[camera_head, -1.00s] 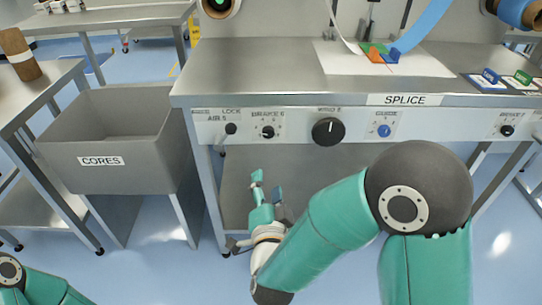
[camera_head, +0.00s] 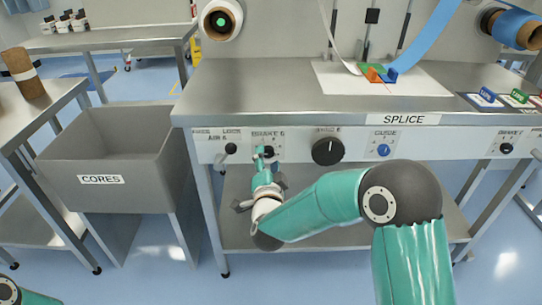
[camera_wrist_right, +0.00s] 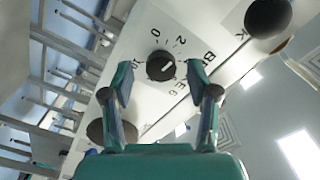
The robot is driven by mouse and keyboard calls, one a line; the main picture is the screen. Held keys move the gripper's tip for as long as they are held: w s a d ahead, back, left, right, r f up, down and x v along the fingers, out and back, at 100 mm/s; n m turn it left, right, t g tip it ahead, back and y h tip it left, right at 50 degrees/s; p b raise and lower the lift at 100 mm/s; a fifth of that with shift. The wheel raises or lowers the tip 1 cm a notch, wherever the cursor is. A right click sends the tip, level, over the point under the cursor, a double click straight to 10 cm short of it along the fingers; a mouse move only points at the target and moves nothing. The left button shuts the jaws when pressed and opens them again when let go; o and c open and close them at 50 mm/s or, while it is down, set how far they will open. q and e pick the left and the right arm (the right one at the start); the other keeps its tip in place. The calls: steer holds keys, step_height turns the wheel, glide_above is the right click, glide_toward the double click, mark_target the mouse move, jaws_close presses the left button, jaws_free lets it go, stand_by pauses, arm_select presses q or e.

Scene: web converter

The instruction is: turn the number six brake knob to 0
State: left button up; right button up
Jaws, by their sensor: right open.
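The brake 6 knob (camera_head: 270,152) is a small black dial on the white panel under the splice table, partly covered by my right gripper in the head view. In the right wrist view the knob (camera_wrist_right: 160,65) shows whole, with a white pointer mark and the printed numbers 0 and 2 beside it. I cannot tell exactly which number the mark points to. My right gripper (camera_head: 264,155) is open, and its fingers (camera_wrist_right: 158,85) lie on either side of the line to the knob, apparently not touching it. My left gripper is out of view.
A larger black knob (camera_head: 327,151) and a blue knob (camera_head: 383,150) are to the right. The grey cores bin (camera_head: 150,190) stands left of the table. The tabletop edge overhangs the panel.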

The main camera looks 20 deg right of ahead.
steer(key=shift+x, duration=0.8)
jaws_close()
steer(key=shift+d, duration=0.4)
steer(key=shift+a+f, duration=0.1)
steer(key=shift+a, duration=0.2)
